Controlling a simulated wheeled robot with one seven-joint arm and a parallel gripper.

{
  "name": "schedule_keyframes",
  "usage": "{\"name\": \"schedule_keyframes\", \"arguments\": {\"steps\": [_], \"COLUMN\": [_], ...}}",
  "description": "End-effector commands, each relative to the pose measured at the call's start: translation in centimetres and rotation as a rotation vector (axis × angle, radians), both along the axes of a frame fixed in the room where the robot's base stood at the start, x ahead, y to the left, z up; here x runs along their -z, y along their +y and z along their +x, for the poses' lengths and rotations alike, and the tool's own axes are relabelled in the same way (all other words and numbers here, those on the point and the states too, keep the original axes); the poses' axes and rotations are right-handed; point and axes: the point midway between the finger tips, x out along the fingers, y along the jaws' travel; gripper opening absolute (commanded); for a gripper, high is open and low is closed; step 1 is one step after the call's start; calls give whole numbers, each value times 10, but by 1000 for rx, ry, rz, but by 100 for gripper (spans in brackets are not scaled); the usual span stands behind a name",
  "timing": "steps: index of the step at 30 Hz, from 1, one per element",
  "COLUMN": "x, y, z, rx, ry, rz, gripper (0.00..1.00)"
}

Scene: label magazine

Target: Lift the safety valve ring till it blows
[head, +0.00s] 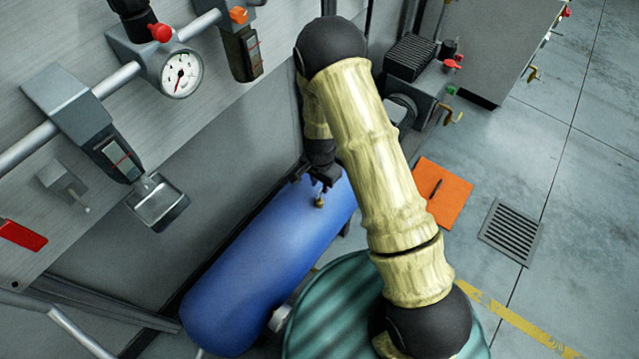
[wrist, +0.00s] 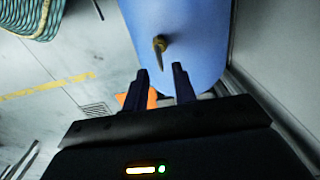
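The brass safety valve (head: 319,201) stands on top of the blue tank (head: 262,262), near the tank's far end. In the wrist view the valve (wrist: 159,44) is a small brass fitting on the blue surface (wrist: 190,40); its ring is too small to make out. My gripper (head: 323,184) is close above and beside the valve in the head view. In the wrist view my gripper (wrist: 160,70) has its two dark fingers apart with nothing between them. The valve lies just beyond the fingertips, roughly in line with the gap.
A grey wall panel with a pressure gauge (head: 182,73), pipe and regulators rises left of the tank. An orange mat (head: 457,180) with a dark object lies on the floor, near a floor grate (head: 511,231). A machine (head: 411,75) with red and green knobs stands behind.

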Motion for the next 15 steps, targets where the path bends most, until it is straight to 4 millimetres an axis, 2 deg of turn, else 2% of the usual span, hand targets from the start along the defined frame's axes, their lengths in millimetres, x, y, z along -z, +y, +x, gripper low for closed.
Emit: {"name": "schedule_keyframes", "arguments": {"steps": [8,11,15], "x": [0,-6,-25], "y": [3,3,3], "z": [-3,-3,-3], "rx": [-5,-6,-5], "ry": [7,7,6], "rz": [2,1,2], "gripper": [27,27,27]}}
